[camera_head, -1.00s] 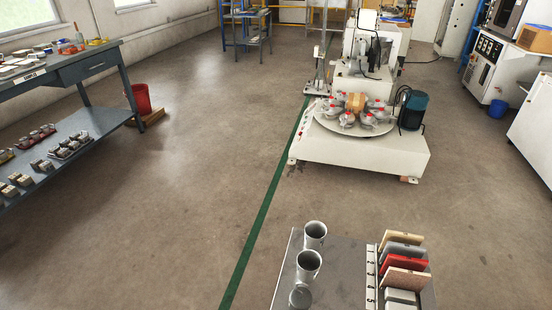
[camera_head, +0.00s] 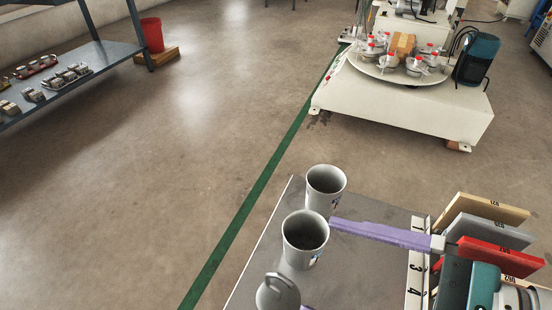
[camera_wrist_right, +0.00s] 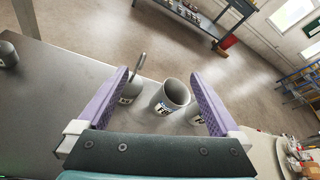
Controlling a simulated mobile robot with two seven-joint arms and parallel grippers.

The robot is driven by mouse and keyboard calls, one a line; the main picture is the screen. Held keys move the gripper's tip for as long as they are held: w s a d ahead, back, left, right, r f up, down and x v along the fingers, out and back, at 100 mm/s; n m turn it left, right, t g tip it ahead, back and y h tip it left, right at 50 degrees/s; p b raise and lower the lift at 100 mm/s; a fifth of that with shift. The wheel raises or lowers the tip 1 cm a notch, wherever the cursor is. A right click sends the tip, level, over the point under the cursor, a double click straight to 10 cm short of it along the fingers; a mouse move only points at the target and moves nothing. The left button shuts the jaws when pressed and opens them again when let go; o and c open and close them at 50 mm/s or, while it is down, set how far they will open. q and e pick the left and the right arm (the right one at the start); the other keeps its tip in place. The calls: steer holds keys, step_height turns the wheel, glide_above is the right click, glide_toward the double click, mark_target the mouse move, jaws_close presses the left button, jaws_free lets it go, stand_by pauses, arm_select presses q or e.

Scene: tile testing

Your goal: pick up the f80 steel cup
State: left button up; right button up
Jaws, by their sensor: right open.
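Three grey steel cups stand in a row on the table. The far one (camera_head: 326,187) and middle one (camera_head: 305,226) are open-topped; the near one (camera_head: 278,294) has a loop-like part at its top. My right gripper (camera_head: 318,264) reaches in from the right, open, purple fingers apart, one tip close beside the middle cup. In the right wrist view an open cup (camera_wrist_right: 173,93) shows between the fingers (camera_wrist_right: 158,75), the looped cup (camera_wrist_right: 131,90) by the left finger. My left gripper is out of view.
The grey table (camera_head: 375,266) has a numbered white strip (camera_head: 417,250) and a rack of upright tiles (camera_head: 488,208) at right. Another grey cylinder (camera_wrist_right: 8,54) stands at far left in the wrist view. A white machine (camera_head: 400,112) stands beyond clear floor.

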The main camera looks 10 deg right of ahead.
mark_target(304, 245)
steer(key=d+f+m, duration=0.1)
steer(key=f+m, duration=0.1)
steer(key=w+d+f+m+t+h+b, duration=0.1)
steer(key=d+f+m, duration=0.1)
steer(key=d+f+m+h+b, duration=0.1)
steer(key=d+f+m, duration=0.1)
steer(key=f, duration=0.1)
steer(key=shift+w+f+t, duration=0.1)
steer(key=shift+w+t, duration=0.2)
steer(key=shift+w, duration=0.1)
steer(key=shift+w+f+m+h, duration=0.2)
steer(key=shift+w+m+h, duration=0.05)
steer(key=shift+m+h, duration=0.05)
steer(key=x, duration=0.4)
steer(key=shift+w+a+r+b, duration=0.1)
steer(key=shift+a+b, duration=0.05)
steer(key=shift+b, duration=0.25)
steer(key=b+x, duration=0.1)
steer(key=x, duration=0.4)
steer(key=shift+a, duration=0.3)
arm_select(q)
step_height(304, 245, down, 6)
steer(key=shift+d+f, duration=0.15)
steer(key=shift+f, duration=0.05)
arm_select(e)
steer(key=shift+c, duration=0.2)
steer(key=c, duration=1.4)
